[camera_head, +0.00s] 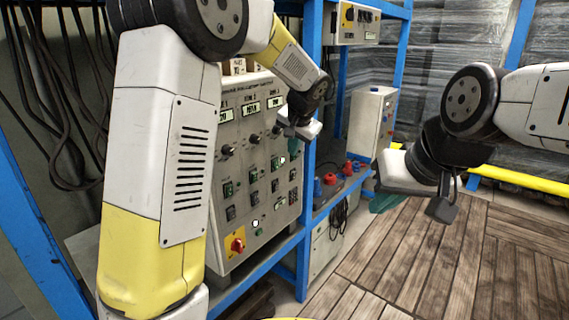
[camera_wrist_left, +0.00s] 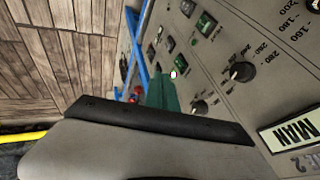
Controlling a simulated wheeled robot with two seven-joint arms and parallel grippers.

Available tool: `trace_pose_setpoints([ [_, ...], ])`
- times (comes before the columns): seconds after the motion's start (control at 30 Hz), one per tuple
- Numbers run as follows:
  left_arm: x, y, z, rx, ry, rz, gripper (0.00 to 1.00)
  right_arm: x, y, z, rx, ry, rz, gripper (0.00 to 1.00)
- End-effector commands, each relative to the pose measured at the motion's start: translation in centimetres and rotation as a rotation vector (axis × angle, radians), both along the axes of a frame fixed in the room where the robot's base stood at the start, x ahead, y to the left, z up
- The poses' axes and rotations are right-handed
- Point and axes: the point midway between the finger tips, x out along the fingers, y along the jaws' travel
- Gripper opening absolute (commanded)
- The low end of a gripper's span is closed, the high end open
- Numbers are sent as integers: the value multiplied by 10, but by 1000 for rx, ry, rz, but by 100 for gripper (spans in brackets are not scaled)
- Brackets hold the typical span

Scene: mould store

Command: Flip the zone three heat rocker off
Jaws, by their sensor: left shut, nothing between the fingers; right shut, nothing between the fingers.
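The grey control panel (camera_head: 240,245) stands at the middle left with zone columns of displays, knobs and rockers. The third column from the left has a rocker (camera_head: 275,163) with another below it; their labels are too small to read. My left gripper (camera_head: 297,146) is shut and empty, in front of the panel's upper right part. Its teal fingertips (camera_wrist_left: 161,93) also show in the left wrist view, beside a small lit white lamp (camera_wrist_left: 174,74); contact cannot be told. My right gripper (camera_head: 386,203) is shut and empty, away from the panel over the floor.
A red rotary switch (camera_head: 237,245) on a yellow plate sits low on the panel. Blue rack posts (camera_head: 311,90) stand just right of it. Red and blue connectors (camera_head: 330,179) sit on the shelf, near a grey box (camera_head: 371,120). The wooden floor at right is clear.

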Motion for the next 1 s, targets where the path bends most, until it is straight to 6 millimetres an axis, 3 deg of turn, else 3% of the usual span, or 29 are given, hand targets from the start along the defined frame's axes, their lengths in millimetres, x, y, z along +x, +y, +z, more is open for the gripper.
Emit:
trace_pose_setpoints([
  [0.27, 6, 2, -11, 1, 2, 1, 0, 0, 0, 0, 0, 0, 0, 0],
  [0.7, 51, 14, -87, 2, 2, 1, 0, 0, 0, 0, 0, 0, 0, 0],
  [1.0, 71, 41, -97, -1, 0, 1, 0, 0, 0, 0, 0, 0, 0, 0],
])
